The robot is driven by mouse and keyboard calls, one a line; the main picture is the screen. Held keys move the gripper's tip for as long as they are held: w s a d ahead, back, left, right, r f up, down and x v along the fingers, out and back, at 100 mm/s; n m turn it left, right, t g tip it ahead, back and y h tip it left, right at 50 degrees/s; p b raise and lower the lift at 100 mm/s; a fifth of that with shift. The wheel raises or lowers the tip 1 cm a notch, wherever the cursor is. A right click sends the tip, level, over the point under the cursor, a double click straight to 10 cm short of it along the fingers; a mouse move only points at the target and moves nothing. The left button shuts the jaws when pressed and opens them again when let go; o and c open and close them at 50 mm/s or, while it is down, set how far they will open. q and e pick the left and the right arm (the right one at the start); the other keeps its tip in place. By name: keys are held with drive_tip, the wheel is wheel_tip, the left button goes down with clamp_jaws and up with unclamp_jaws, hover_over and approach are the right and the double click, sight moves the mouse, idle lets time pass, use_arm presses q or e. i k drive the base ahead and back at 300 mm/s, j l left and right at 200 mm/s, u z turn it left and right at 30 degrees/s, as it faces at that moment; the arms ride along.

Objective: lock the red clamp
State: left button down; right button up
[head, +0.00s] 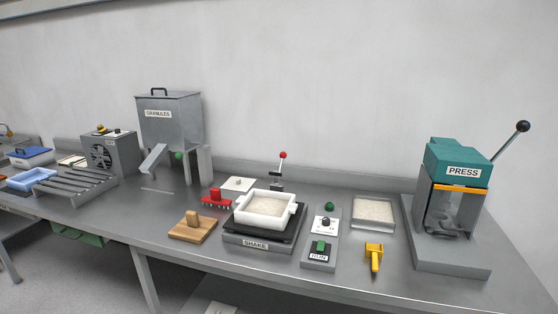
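A small clamp (277,182) with a red ball knob (283,155) on its lever stands at the back edge of the shaker (258,243), labelled SHAKE. Its lever points up, leaning slightly right. A white tray (266,219) with two side handles and pale granules in it sits on the shaker's black plate, in front of the clamp. The clamp's lower part is partly hidden behind the tray, and I cannot tell whether it touches the tray. Neither of my grippers is in view.
A red pronged tool (216,198) and a wooden board with a handle (192,228) lie left of the shaker. A control box (320,250), a shallow tray (355,224) and a yellow tool (374,256) lie right. The granules hopper (168,125) and teal press (455,165) stand farther out.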

sight(277, 173)
drive_tip(key=i+j+z, duration=0.15)
drive_tip(key=z, duration=1.05)
drive_tip(key=j+z, duration=0.45)
drive_tip(key=j, duration=0.3)
drive_tip(key=j+z, duration=0.5)
drive_tip(key=j, duration=0.25)
drive_tip(key=k+j, duration=0.1)
drive_tip(key=j, duration=0.3)
drive_tip(key=k+j, duration=0.1)
drive_tip(key=j, duration=0.3)
drive_tip(key=k+j, duration=0.1)
drive_tip(key=j, duration=0.3)
drive_tip(key=z, duration=0.05)
